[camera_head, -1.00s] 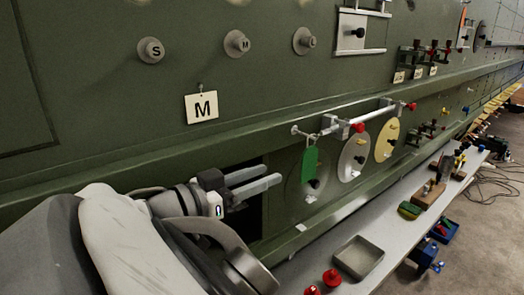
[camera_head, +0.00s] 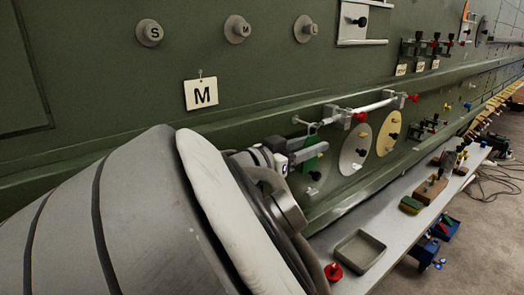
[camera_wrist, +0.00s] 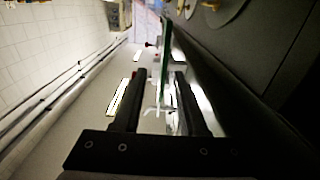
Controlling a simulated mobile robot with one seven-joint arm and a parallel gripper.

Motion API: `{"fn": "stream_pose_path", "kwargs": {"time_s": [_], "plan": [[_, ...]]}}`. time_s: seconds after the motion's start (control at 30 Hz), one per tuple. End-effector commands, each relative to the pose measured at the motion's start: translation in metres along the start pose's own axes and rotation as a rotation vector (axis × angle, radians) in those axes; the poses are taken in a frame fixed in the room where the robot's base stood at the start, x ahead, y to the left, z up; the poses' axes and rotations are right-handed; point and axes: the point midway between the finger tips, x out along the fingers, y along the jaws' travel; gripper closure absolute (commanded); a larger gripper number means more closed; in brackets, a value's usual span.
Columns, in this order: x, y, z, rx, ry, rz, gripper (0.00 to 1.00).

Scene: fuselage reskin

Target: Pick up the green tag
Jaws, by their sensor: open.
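The green tag (camera_head: 311,166) hangs from a small hook at the left end of a pale rail on the green wall. In the head view my gripper (camera_head: 322,150) is at the tag, and its fingers hide part of it. In the wrist view the tag (camera_wrist: 166,62) shows edge-on as a thin green strip. It lies between the two dark fingers of my open gripper (camera_wrist: 160,78), nearer the right one. I cannot tell whether a finger touches it.
The rail (camera_head: 372,106) with red-ended clamps runs just right of the tag. Round plates (camera_head: 355,150) sit on the wall below it. A grey shelf below holds an empty tray (camera_head: 360,251) and a red knob (camera_head: 333,272).

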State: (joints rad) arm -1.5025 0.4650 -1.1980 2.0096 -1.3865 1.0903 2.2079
Motion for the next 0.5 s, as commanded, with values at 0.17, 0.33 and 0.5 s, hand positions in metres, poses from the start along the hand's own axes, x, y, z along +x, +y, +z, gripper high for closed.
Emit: {"fn": "stream_pose_path", "kwargs": {"time_s": [0.17,0.33,0.5], "plan": [[0.027,0.000,0.004,-0.001,0.001,0.006,0.59],[0.038,-0.001,0.004,0.000,0.001,0.003,0.59],[0.038,-0.001,0.004,0.000,0.001,0.002,0.59]]}}
